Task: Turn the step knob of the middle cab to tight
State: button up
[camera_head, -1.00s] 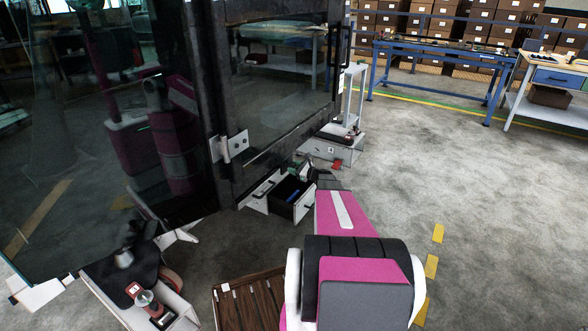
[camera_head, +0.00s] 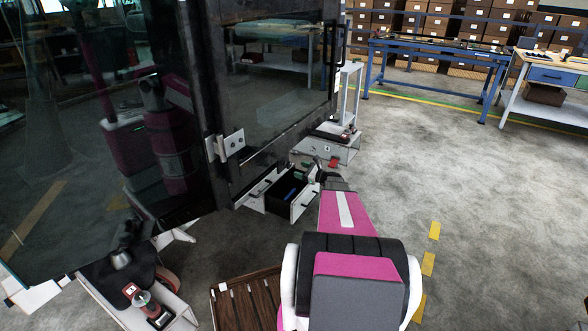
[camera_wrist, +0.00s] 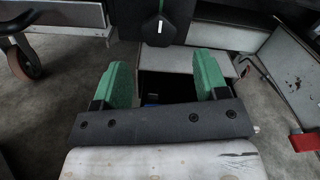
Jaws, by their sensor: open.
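The gripper does not touch the knob. In the head view my gripper (camera_head: 326,177) is small and partly hidden by my arm, beside the lower corner of the dark cab (camera_head: 270,110). I cannot make out the knob there.
An open drawer (camera_head: 303,203) with something blue inside stands out below the cab, close to my gripper. A grey box (camera_head: 340,150) lies behind it. In the wrist view a red piece (camera_wrist: 304,142) is at right and a caster wheel (camera_wrist: 22,64) at left. Floor at right is clear.

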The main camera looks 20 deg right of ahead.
jog(key=shift+v, duration=2.25)
